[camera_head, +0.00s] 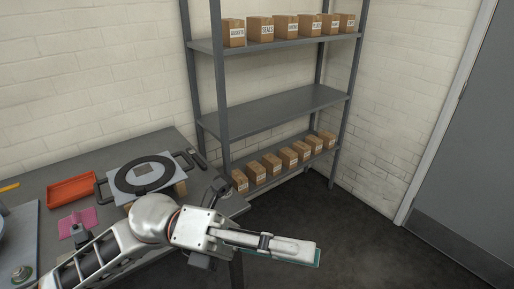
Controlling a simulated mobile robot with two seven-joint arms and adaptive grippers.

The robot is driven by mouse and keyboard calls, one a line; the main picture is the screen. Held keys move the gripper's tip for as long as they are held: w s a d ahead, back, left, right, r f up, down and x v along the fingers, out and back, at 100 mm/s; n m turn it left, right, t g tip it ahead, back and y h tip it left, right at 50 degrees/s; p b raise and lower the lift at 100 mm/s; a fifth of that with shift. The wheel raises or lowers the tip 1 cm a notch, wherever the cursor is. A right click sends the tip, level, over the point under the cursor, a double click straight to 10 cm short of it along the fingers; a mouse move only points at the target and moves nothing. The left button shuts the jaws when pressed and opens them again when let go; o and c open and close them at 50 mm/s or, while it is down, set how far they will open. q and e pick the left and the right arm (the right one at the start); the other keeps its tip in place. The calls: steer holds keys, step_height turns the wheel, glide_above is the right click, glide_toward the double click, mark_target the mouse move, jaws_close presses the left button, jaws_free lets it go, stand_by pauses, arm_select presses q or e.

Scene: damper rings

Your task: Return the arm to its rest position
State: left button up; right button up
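My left arm comes in from the lower left and stretches right across the front of the workbench. My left gripper (290,250) is at its end, past the bench's right edge and above the dark floor. It is seen nearly edge-on, with a teal strip along its lower edge, so the gap between its fingers cannot be made out. I see nothing held in it. A black ring (170,175) lies flat on a pale plate on the bench, behind my arm and apart from the gripper. My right gripper is not in view.
The grey workbench (122,152) holds a red tray (72,190) and a pink piece (88,217). A grey metal shelf (275,108) with several small cardboard boxes stands behind. A grey door (470,150) is at the right. The floor right of the gripper is clear.

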arm_select(q)
steer(key=w+a+n+t+h, duration=0.1)
steer(key=w+n+t+h, duration=0.4)
steer(key=w+n+t, duration=0.25)
steer(key=w+a+f+n+t+y, duration=0.55)
steer(key=n+t, duration=0.25)
steer(key=n, duration=0.3)
steer(key=w+a+f+n+t+y, duration=0.45)
steer(key=f+n+t, duration=0.25)
steer(key=n+t, duration=0.25)
steer(key=a+f+n+g+y, duration=0.1)
steer(key=a+f+n+y, duration=0.25)
steer(key=f, duration=0.45)
steer(key=a+f+n+g+y, duration=0.1)
steer(key=a+f+n+y, duration=0.2)
steer(key=f+n, duration=0.35)
steer(key=s+a+f+n+g+y, duration=0.1)
steer(key=s+a+f, duration=0.3)
steer(key=f, duration=0.5)
steer(key=s+a+f+n+g+y, duration=0.2)
steer(key=s+a+f+g+y, duration=0.1)
steer(key=s+f, duration=0.6)
steer(key=shift+s+a+f+n+g, duration=0.2)
steer(key=shift+a+f+n+g, duration=0.1)
steer(key=shift+a+f+g, duration=0.25)
steer(key=shift+d+f, duration=0.1)
steer(key=shift+d, duration=0.05)
